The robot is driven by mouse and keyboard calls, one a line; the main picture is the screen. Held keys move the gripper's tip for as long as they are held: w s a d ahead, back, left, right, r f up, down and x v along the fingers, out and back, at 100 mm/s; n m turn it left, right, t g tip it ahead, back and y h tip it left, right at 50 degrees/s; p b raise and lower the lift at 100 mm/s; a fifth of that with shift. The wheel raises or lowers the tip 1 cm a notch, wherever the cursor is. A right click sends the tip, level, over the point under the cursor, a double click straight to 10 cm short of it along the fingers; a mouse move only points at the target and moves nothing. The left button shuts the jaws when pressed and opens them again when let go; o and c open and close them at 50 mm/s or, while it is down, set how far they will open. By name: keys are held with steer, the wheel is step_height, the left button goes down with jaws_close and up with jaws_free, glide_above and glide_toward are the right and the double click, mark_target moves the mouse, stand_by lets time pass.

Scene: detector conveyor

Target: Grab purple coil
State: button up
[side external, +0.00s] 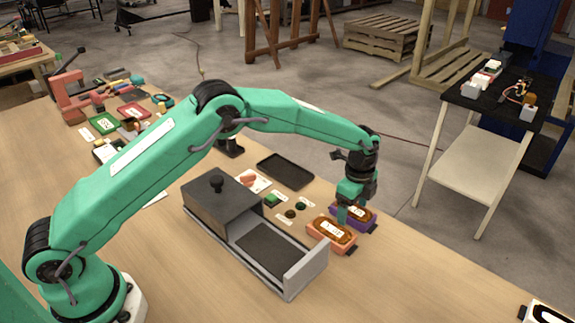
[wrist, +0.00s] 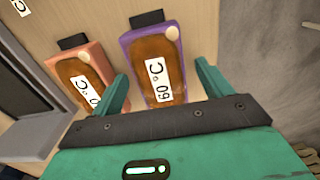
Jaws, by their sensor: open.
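The purple coil (wrist: 129,40) is a purple-framed block with a copper-brown winding, a white label and a pale round dot. In the wrist view it lies between my gripper's (wrist: 160,90) two green fingers, which are apart. In the side external view the purple coil (side external: 366,224) is partly hidden behind my gripper (side external: 346,212). An orange coil (side external: 330,235) of the same shape sits beside it, and also shows in the wrist view (wrist: 92,50). The left finger is at the gap between the two coils. I cannot tell whether any finger touches a coil.
A grey box with a sliding tray (side external: 306,273) stands left of the coils. A black flat tray (side external: 286,171) lies behind, with small green and dark parts (side external: 290,213) nearby. The table edge is just right of the purple coil. The table in front is clear.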

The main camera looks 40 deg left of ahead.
mark_target(353, 210)
stand_by(0.3)
steer(key=c, duration=1.2)
steer(key=shift+r, duration=0.1)
steer(key=shift+c, duration=0.2)
steer(key=shift+r, duration=0.1)
steer(key=shift+r, duration=0.5)
step_height(353, 210, up, 3)
steer(key=shift+d+r, duration=0.1)
steer(key=s+d+r, duration=0.6)
steer(key=s+d, duration=0.1)
steer(key=s, duration=0.1)
steer(key=shift+s+d+r, duration=0.25)
steer(key=shift+s+r, duration=0.05)
steer(key=shift+s, duration=0.1)
